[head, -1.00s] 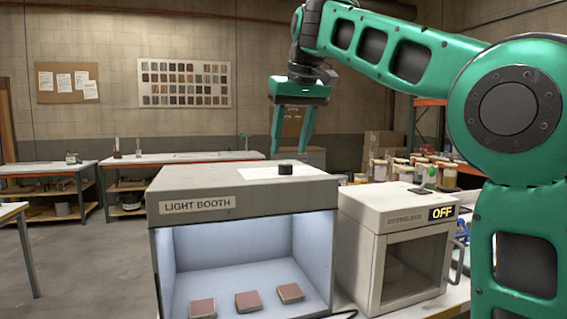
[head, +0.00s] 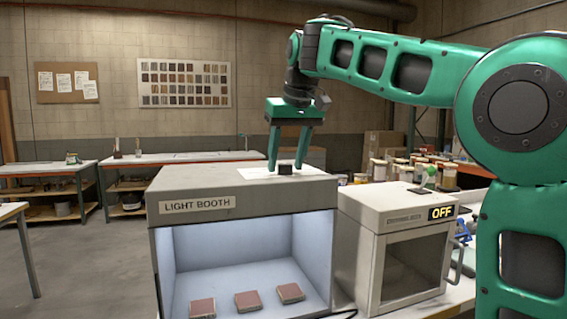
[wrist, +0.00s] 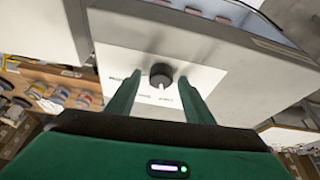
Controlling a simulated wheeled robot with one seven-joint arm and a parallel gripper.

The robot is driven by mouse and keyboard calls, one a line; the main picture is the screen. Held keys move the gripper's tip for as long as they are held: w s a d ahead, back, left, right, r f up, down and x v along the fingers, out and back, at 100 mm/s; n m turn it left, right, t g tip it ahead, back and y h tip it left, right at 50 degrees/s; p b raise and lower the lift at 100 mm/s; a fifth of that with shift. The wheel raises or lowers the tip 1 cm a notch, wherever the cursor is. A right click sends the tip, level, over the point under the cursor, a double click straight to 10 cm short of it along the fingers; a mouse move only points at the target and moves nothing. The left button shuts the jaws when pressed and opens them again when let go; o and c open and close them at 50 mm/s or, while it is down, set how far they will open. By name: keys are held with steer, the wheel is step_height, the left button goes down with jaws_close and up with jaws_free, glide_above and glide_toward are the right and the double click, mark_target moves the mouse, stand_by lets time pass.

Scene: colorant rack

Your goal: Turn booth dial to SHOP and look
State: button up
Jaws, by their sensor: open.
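The light booth (head: 240,186) is a grey box with an open, lit front. Its black dial (head: 285,169) sits on a white plate on top. In the wrist view the dial (wrist: 161,75) has a white pointer mark facing the label row on the plate; the label words are too small to read. My gripper (head: 285,171) points down over the booth top, open, with its fingers on either side of the dial. In the wrist view my gripper (wrist: 160,92) has a gap between each finger and the dial.
Several reddish sample blocks (head: 249,300) lie inside the booth. A second grey cabinet with an OFF display (head: 441,213) stands close on the right. Jars (head: 447,177) stand behind it. A workbench (head: 180,158) is at the back.

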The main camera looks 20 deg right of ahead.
steer(key=shift+c, duration=0.2)
steer(key=c, duration=1)
steer(key=shift+a+f+m+h, duration=0.1)
steer(key=shift+m+h, duration=0.25)
steer(key=shift+m, duration=0.55)
steer(key=shift+a+f+m+h, duration=0.1)
steer(key=shift+m+h, duration=0.25)
steer(key=shift+m, duration=0.55)
steer(key=shift+w+r+m+h, duration=0.15)
steer(key=shift+m+h, duration=0.55)
steer(key=shift+m, duration=1.2)
steer(key=shift+m+g, duration=0.3)
steer(key=shift+r, duration=0.1)
steer(key=o, duration=1)
steer(key=shift+o, duration=0.2)
